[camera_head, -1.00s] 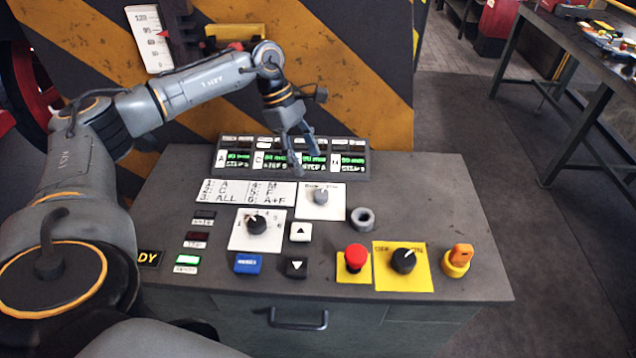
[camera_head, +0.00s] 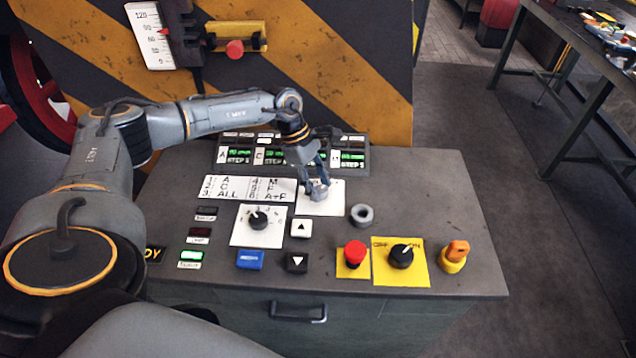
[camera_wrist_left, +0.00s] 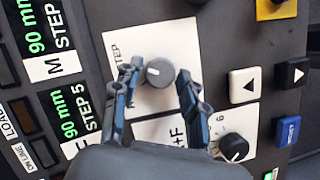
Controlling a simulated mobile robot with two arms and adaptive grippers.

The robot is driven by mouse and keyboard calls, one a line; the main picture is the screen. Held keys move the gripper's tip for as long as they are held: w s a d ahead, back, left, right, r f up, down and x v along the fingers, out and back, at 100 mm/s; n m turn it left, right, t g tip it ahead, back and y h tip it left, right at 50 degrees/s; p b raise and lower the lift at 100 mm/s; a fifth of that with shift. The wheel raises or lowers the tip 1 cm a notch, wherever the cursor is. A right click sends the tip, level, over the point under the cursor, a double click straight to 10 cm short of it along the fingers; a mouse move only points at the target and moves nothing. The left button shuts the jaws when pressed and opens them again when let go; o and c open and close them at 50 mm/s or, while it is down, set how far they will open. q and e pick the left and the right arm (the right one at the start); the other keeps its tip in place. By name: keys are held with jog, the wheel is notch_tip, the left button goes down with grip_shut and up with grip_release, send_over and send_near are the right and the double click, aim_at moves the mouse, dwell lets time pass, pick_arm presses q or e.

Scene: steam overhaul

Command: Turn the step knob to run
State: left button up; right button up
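The step knob (camera_head: 318,194) is a small round grey knob on a white plate (camera_head: 334,205) on the console. It shows clearly in the left wrist view (camera_wrist_left: 157,73), with a short white mark toward its left side. The word STEP is readable on the plate there; RUN is not. My left gripper (camera_head: 318,188) is down at the knob, its fingers (camera_wrist_left: 158,77) open on either side of it. A small gap shows at the right finger; I cannot tell whether the left finger touches. My right gripper is not in view.
A black rotary selector (camera_head: 258,221), arrow buttons (camera_head: 300,229), a grey ring (camera_head: 361,214), a red mushroom button (camera_head: 355,252) and a black knob on yellow (camera_head: 401,257) surround the spot. The display row (camera_head: 236,157) stands behind.

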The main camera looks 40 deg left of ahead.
pick_arm(q)
jog(key=c, duration=0.7)
jog(key=shift+o, duration=0.2)
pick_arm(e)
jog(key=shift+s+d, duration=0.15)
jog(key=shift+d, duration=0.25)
pick_arm(q)
jog(key=shift+n, duration=0.3)
jog(key=n, duration=0.1)
jog(key=n+t, duration=0.1)
jog(key=n, duration=0.1)
jog(key=n+t, duration=0.1)
jog(key=n, duration=0.1)
jog(key=shift+s+d+y+b, duration=0.1)
jog(key=shift+s+y+b, duration=0.2)
jog(key=shift+b, duration=0.1)
jog(key=n+t+y+b, duration=0.1)
jog(key=n, duration=0.2)
jog(key=shift+f, duration=0.1)
jog(key=shift+d+n+t+y+b, duration=0.15)
jog(key=shift+n+t+y+b, duration=0.25)
jog(key=shift+n+b, duration=1.05)
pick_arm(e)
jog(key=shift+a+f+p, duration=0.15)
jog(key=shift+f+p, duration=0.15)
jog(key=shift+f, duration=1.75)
pick_arm(q)
jog(key=shift+r+n, duration=0.2)
jog(key=shift+n, duration=0.15)
